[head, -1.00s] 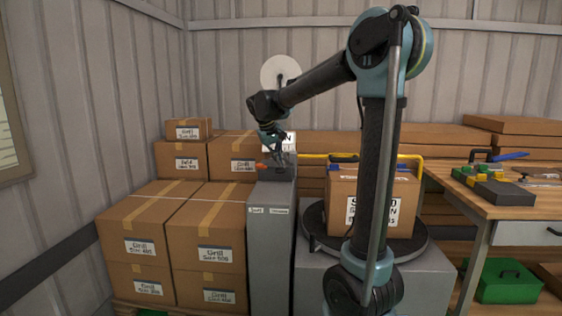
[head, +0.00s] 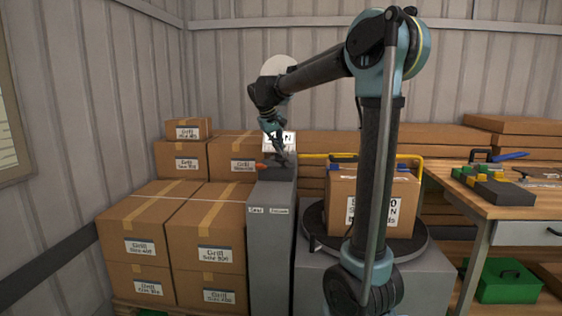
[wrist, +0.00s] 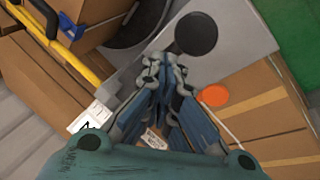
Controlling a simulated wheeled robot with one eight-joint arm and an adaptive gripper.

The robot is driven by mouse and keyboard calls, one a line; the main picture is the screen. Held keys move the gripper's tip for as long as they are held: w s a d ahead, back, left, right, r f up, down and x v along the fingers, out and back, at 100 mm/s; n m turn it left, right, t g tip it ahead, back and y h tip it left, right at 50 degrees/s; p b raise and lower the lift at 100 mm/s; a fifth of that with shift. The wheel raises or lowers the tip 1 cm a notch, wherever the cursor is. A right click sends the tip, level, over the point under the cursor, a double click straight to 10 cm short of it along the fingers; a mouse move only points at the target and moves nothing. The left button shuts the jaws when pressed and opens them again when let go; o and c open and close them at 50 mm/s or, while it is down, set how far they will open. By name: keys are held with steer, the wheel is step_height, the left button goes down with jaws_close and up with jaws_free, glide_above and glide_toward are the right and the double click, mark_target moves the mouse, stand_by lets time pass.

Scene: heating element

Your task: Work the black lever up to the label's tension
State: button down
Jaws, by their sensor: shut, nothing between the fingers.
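My gripper (head: 281,156) is just above the top of the tall grey cabinet (head: 271,235) in the head view. In the wrist view its blue fingers (wrist: 166,68) are shut with nothing between them. A round black knob (wrist: 196,33), which looks like the lever's end, shows beyond the fingertips in the wrist view. It appears apart from them, but depth is hard to judge. The lever's shaft is not clear, and the lever cannot be made out in the head view. A white label (head: 279,140) stands behind the gripper; its text is partly covered.
An orange knob (wrist: 213,96) is right of the fingers; it also shows on the cabinet top (head: 260,166). Stacked cartons (head: 208,230) stand left. A carton (head: 340,190) sits on a black turntable (head: 415,245) at right, near a yellow bar (head: 315,156).

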steer(key=shift+w+r, duration=0.1)
steer(key=shift+r, duration=0.15)
steer(key=r, duration=0.1)
steer(key=w+r, duration=0.1)
steer(key=r, duration=0.1)
steer(key=w+r, duration=0.1)
steer(key=shift+d+r, duration=0.1)
steer(key=shift+r, duration=0.1)
stand_by(0.5)
steer(key=shift+s, duration=0.1)
stand_by(0.4)
steer(key=s+d+f+m+y, duration=0.1)
steer(key=s+d+f, duration=0.35)
steer(key=s, duration=0.25)
steer(key=s+d+f+g, duration=0.1)
steer(key=s+d+f, duration=0.2)
steer(key=s+d, duration=0.3)
steer(key=s+d+f+m+y, duration=0.1)
steer(key=s+d+f, duration=0.25)
steer(key=s, duration=0.45)
steer(key=s+d+f+m, duration=0.1)
steer(key=s+d+f, duration=0.1)
steer(key=s+f, duration=0.7)
steer(key=s+d+f+m+y, duration=0.1)
steer(key=s+d+f, duration=0.1)
steer(key=s+f, duration=0.7)
steer(key=shift+s+f+g, duration=0.3)
steer(key=shift+s, duration=0.3)
